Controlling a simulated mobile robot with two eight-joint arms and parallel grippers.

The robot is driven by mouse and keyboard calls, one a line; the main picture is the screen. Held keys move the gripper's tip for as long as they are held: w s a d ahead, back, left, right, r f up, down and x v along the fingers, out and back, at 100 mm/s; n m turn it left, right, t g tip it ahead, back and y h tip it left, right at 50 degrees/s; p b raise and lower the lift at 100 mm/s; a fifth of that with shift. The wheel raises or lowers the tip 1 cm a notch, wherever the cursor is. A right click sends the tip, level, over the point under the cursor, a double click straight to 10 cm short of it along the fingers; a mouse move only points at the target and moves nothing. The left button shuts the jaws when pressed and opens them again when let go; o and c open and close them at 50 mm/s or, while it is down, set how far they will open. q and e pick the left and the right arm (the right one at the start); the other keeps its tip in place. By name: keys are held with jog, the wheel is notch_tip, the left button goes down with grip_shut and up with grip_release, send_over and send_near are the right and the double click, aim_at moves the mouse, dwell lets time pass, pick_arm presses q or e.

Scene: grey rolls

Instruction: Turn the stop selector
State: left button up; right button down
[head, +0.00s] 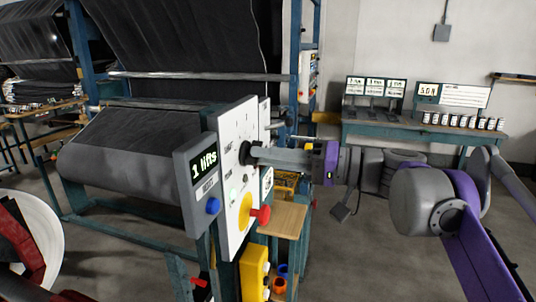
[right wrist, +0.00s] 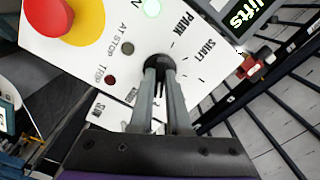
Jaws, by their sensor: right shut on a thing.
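The stop selector (head: 245,153) is a black round knob on a white control panel (head: 230,130). In the right wrist view the selector (right wrist: 156,62) sits beside the printed words PARK and SHAFT, with tick marks around it. My right gripper (head: 254,154) reaches in from the right, and its two long grey fingers are shut on the selector. In the right wrist view the fingertips (right wrist: 160,68) lie on both sides of the knob and partly hide it. My left gripper is not in view.
A red emergency button (head: 262,215) on a yellow base sticks out below the selector. A grey display box (head: 198,180) reading "1 lifts" with a blue button is left of the panel. A large grey roll (head: 140,165) lies behind. A bench (head: 420,130) stands at the back right.

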dwell(0.3)
jog(key=c, duration=0.9)
grip_release()
jog(key=shift+d, duration=0.1)
jog(key=v, duration=1)
jog(key=shift+s+d+r+b, duration=0.1)
jog(key=shift+d+b, duration=0.2)
jog(key=shift+d, duration=0.05)
